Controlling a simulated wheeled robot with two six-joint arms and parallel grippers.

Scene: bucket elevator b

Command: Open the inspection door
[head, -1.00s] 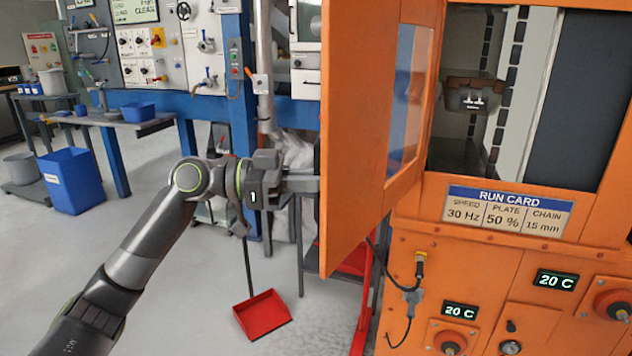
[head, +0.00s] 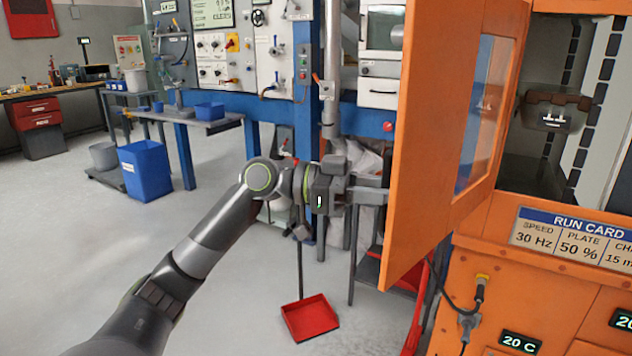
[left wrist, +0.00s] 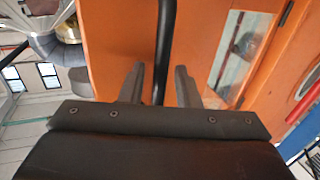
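The orange inspection door (head: 440,140) stands swung open to the left of the orange cabinet, showing its edge and window (head: 485,125). The cabinet opening (head: 540,120) behind it is uncovered, with a dark bucket (head: 555,110) inside. My left gripper (head: 378,196) is at the door's outer face. In the left wrist view, its two fingers (left wrist: 158,88) stand apart on either side of a black vertical bar handle (left wrist: 166,45) on the door. A gap shows between the left finger and the bar. My right gripper is in neither view.
A run card (head: 572,240) and temperature displays sit on the cabinet below the opening. A red dustpan (head: 310,318) lies on the floor below my left arm. A blue bin (head: 155,172) and a workbench are further left. Open floor lies to the left.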

